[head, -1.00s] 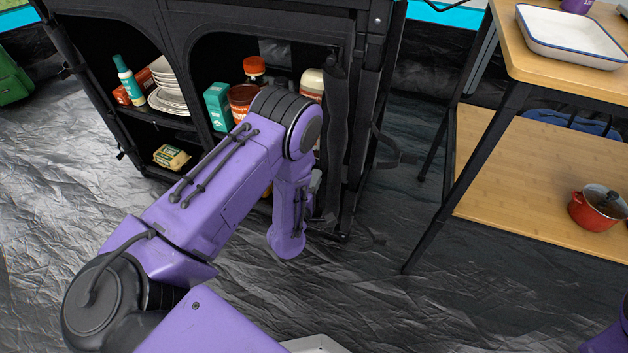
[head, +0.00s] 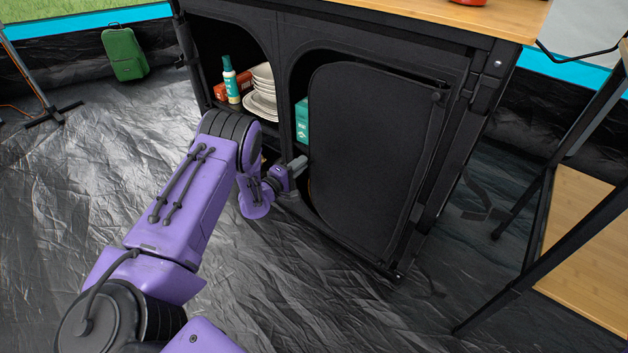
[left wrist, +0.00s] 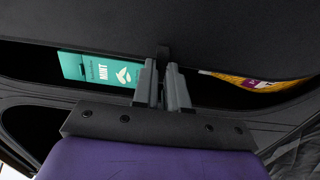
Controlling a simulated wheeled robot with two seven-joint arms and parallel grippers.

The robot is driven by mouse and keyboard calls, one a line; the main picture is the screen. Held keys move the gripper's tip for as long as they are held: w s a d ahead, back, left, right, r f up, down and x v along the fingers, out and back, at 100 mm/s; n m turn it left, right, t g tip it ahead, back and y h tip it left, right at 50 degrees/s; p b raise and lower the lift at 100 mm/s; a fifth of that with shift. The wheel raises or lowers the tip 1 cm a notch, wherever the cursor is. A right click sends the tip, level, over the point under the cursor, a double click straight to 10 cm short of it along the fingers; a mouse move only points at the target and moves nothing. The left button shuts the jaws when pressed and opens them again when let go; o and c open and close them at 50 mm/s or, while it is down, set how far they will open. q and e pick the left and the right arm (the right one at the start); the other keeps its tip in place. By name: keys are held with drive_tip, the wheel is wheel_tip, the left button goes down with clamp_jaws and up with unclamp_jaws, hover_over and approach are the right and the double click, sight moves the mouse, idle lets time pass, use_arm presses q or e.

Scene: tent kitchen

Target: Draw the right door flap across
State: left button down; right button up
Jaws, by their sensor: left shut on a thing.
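The right door flap (head: 372,145) is a black fabric panel on the right half of the black cabinet. It hangs across most of the right opening, with a narrow gap at its left edge. My left gripper (head: 298,166) is at the flap's left edge, low down. In the left wrist view the gripper (left wrist: 163,75) is shut on a small black tab at the edge of the flap (left wrist: 160,25). A teal mint box (head: 302,121) shows through the gap and also in the left wrist view (left wrist: 92,69). My right gripper is out of view.
The open left compartment holds white plates (head: 262,92), a teal-and-white bottle (head: 230,80) and a red box. A yellow-orange packet (left wrist: 255,83) shows behind the flap. A wooden-shelved table (head: 590,250) stands at the right. The floor in front is clear.

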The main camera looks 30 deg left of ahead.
use_arm(q)
drive_tip(key=shift+w+a+b, duration=0.15)
drive_tip(key=shift+a+b, duration=0.25)
drive_tip(key=shift+a, duration=1.8)
drive_tip(key=shift+w+a+b, duration=0.15)
drive_tip(key=shift+a+b, duration=0.2)
drive_tip(key=shift+a, duration=1.8)
drive_tip(key=shift+r, duration=0.1)
drive_tip(key=c, duration=1.2)
unclamp_jaws()
drive_tip(key=shift+a, duration=0.1)
drive_tip(key=shift+o, duration=0.2)
